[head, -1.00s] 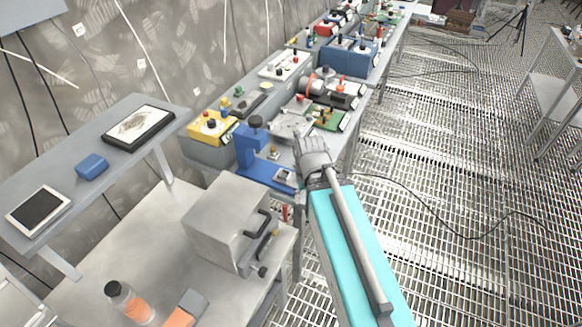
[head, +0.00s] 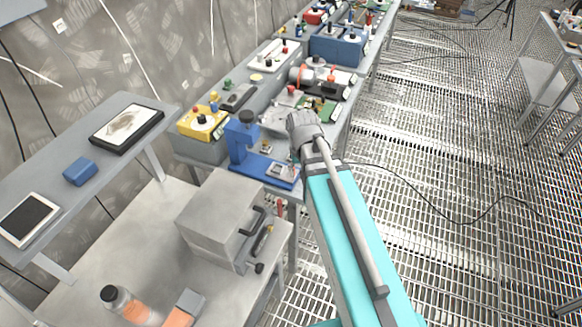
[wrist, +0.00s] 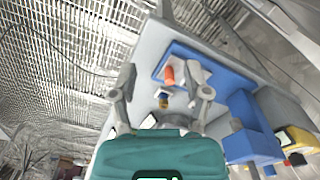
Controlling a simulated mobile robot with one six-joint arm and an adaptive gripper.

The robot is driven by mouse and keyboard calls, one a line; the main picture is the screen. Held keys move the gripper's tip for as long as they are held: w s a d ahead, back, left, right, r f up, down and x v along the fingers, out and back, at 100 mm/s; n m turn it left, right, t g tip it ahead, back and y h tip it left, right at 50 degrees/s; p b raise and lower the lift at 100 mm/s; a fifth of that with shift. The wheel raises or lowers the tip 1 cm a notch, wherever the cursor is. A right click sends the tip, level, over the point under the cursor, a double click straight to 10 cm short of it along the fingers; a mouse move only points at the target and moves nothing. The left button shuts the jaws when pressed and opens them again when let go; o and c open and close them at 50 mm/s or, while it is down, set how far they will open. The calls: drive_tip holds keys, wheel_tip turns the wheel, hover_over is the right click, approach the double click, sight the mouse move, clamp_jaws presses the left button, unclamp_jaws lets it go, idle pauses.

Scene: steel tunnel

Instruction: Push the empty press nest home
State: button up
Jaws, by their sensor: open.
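The blue press (head: 238,140) stands on the grey bench, with a dark knob on top and a flat blue base. Its base also shows in the wrist view (wrist: 222,82). A small grey block, apparently the nest (head: 277,169), is at the front end of the base; it looks empty, but is small. In the wrist view my gripper (wrist: 163,94) is open, its two fingers apart above the bench edge by the base. In the head view my wrist hides most of the fingers.
A grey box with black handles (head: 222,212) stands in front of the press. A yellow control box (head: 203,122) is behind it to the left. More fixtures line the bench beyond. The grating floor on the right is open, with a cable (head: 440,205) across it.

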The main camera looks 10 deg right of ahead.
drive_tip(key=w+r+m+p, duration=0.2)
drive_tip(key=w, duration=0.9)
drive_tip(key=shift+w+r+m, duration=0.2)
drive_tip(key=shift+r+m, duration=0.15)
drive_tip(key=shift+m, duration=0.05)
drive_tip(key=shift+f, duration=0.2)
drive_tip(key=b, duration=1.4)
approach(282, 169)
drive_tip(key=d+f, duration=0.1)
drive_tip(key=f, duration=0.1)
drive_tip(key=s+d+f, duration=0.1)
drive_tip(key=f, duration=0.2)
drive_tip(key=s+d+f, duration=0.1)
drive_tip(key=f, duration=0.1)
drive_tip(key=shift+s+d+f, duration=0.1)
drive_tip(key=shift+s+f, duration=0.15)
drive_tip(key=shift+f, duration=0.15)
drive_tip(key=shift+c, duration=0.2)
clamp_jaws()
